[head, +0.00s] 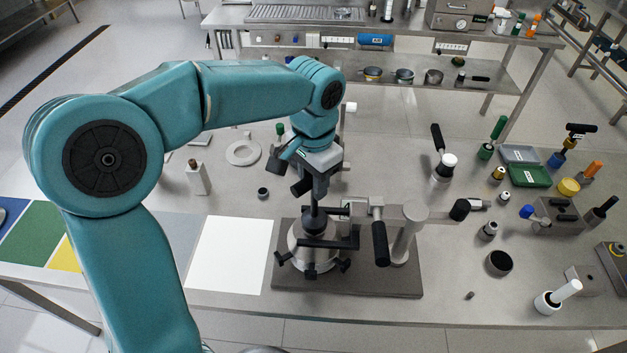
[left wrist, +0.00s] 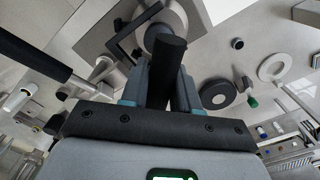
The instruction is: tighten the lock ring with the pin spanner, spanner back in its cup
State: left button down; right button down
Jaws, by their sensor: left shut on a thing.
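My left gripper (head: 317,187) is shut on the upright black handle of the pin spanner (head: 315,212), above the separator. In the left wrist view the handle (left wrist: 167,68) stands between the two fingers. The handle reaches down to the silver separator bowl (head: 298,240), which has several black knobs around its foot. The lock ring is mostly hidden under the tool and a black bar, so I cannot tell whether the spanner's pins sit in it. A dark, empty-looking cup (head: 499,262) stands at the right; I cannot tell whether it is the spanner's. My right gripper is out of view.
The bowl stands on a dark base plate (head: 400,284) with a silver post (head: 408,238) and a black-handled arm (head: 380,243) close right. A white mat (head: 230,254) lies left. Several handled tools in cups crowd the right. A white bottle (head: 197,180) stands behind left.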

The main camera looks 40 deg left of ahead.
pick_arm(q)
jog(key=shift+n, duration=0.6)
jog(key=shift+f, duration=0.1)
jog(key=shift+f+b, duration=0.4)
jog(key=shift+f, duration=0.05)
jog(key=shift+r+m+p, duration=0.15)
jog(key=shift+m+p, duration=0.25)
jog(key=shift+m, duration=0.8)
jog(key=m, duration=0.3)
jog(key=shift+p, duration=0.3)
jog(key=shift+f+m, duration=0.2)
jog(key=shift+m, duration=0.6)
